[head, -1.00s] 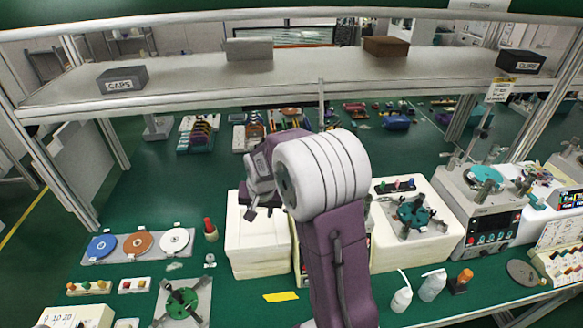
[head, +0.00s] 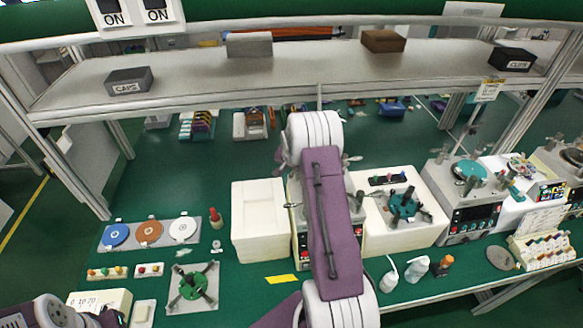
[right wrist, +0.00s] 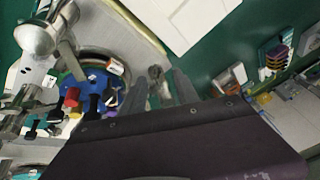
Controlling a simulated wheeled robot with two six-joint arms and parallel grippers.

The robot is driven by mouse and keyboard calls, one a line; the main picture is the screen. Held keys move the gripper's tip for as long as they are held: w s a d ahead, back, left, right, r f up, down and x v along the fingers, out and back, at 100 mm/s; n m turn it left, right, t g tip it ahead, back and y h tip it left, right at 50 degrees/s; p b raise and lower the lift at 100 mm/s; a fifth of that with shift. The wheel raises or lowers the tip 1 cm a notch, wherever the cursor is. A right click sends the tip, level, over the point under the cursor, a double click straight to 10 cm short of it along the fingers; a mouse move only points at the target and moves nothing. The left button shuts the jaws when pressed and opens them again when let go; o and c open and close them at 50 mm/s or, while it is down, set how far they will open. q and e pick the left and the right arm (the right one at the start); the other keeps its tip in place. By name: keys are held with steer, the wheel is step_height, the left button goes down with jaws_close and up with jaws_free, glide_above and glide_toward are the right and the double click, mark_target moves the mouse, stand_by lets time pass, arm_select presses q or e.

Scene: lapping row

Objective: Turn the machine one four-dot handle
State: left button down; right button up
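The machine (head: 301,238) at the middle of the bench stands mostly behind my raised right arm in the head view; part of its dark control panel shows. In the right wrist view, a blue plate (right wrist: 72,86) with red, black and white parts on it lies left of my right gripper (right wrist: 163,88). The two grey fingers are apart, with a small grey upright part seen between and beyond them. I cannot tell if they touch it. No dot marks on a handle are readable. My left arm shows at the lower left of the head view, its gripper out of sight.
A white block (head: 258,222) stands left of the machine, and another machine (head: 468,212) stands to the right. A shelf (head: 300,72) spans above the bench. A tray of coloured discs (head: 150,232), a green fixture (head: 192,284) and bottles (head: 418,267) lie on the bench.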

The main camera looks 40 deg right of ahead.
steer(key=shift+w+d+f, duration=0.15)
steer(key=shift+d+f, duration=0.15)
steer(key=shift+f, duration=0.35)
steer(key=shift+a+r, duration=0.1)
steer(key=shift+c, duration=0.4)
jaws_close()
stand_by(0.5)
